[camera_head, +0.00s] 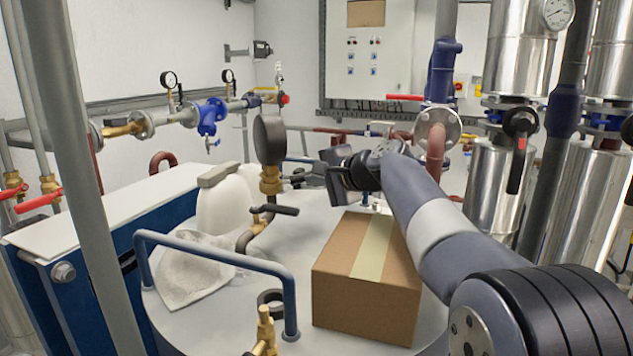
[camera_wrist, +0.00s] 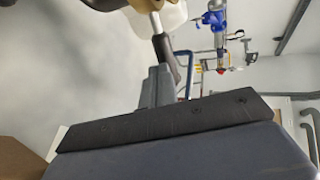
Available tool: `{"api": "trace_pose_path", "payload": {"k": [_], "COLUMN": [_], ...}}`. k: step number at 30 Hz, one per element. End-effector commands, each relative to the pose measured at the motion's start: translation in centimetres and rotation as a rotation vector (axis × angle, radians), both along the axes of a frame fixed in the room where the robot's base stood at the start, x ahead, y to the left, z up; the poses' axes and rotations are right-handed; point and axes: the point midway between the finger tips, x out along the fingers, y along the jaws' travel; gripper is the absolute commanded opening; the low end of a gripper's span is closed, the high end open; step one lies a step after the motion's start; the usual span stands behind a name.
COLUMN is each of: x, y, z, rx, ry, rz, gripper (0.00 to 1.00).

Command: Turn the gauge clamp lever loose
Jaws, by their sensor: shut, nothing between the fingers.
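A pressure gauge (camera_head: 270,138), dark and seen edge-on, stands upright on a brass fitting (camera_head: 270,180) above the round grey tank top. A dark lever (camera_head: 275,209) sticks out sideways just below it, roughly level. I take this as the gauge clamp lever. My gripper (camera_head: 304,178) is to the right of the brass fitting and above the lever, apart from the lever as far as I can tell. In the wrist view my gripper (camera_wrist: 158,75) is shut and empty. A dark part, perhaps the lever (camera_wrist: 106,4), is cut off at the top edge there.
A cardboard box (camera_head: 367,277) stands on the tank top (camera_head: 225,325) below my arm. A blue rail (camera_head: 215,254) runs along the near side.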

Motion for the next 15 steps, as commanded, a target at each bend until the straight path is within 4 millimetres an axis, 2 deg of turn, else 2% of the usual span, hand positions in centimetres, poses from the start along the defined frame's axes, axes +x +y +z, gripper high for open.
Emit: {"api": "trace_pose_path", "payload": {"k": [15], "x": [3.4], "y": [1.2], "z": [0.4], "rx": [0.001], "ry": [0.003], "rz": [0.363], "gripper": [0.00]}}
